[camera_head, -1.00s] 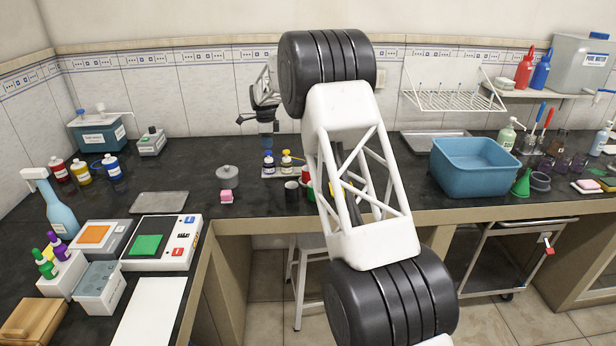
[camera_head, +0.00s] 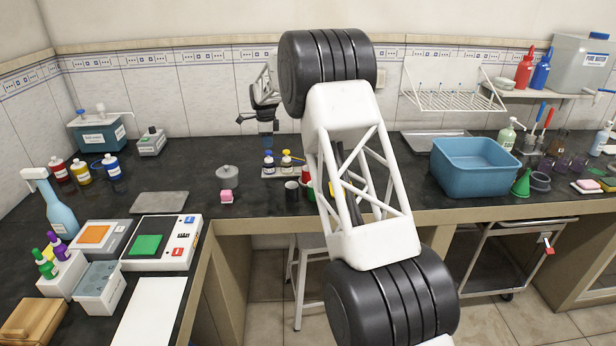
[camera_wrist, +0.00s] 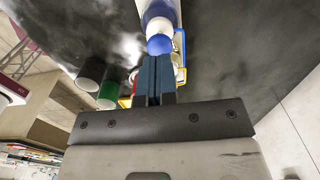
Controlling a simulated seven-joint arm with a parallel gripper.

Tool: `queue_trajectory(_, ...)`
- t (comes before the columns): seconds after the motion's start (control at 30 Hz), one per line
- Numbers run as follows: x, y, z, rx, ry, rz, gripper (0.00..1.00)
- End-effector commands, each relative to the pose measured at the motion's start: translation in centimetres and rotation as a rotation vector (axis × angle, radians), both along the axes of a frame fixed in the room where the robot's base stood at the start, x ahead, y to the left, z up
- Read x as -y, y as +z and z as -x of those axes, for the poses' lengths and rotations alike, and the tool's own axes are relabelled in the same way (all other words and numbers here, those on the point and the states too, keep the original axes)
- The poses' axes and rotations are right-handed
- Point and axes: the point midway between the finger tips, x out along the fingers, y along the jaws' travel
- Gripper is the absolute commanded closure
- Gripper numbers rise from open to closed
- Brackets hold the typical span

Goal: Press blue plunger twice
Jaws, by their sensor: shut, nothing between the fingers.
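The blue plunger (camera_head: 268,154) tops a small white bottle with a dark label, standing on a small rack on the dark bench. In the wrist view the round blue plunger (camera_wrist: 159,44) is just beyond my fingertips, on a white and blue bottle. My gripper (camera_head: 266,145) points down right above it, shut and empty. In the wrist view my gripper (camera_wrist: 156,62) has its two dark fingers together. I cannot tell whether the tips touch the plunger.
A similar bottle with a yellow plunger (camera_head: 287,154) stands close on the right. A black cup (camera_head: 291,191) is in front, and a red cup (camera_head: 306,180) is partly hidden by my arm. The bench behind is clear.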

Motion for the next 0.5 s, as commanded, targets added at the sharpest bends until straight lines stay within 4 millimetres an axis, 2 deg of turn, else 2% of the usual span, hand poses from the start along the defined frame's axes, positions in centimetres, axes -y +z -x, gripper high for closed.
queue_trajectory(0.5,0.0,-1.2,0.0,-0.001,0.000,0.000,1.00)
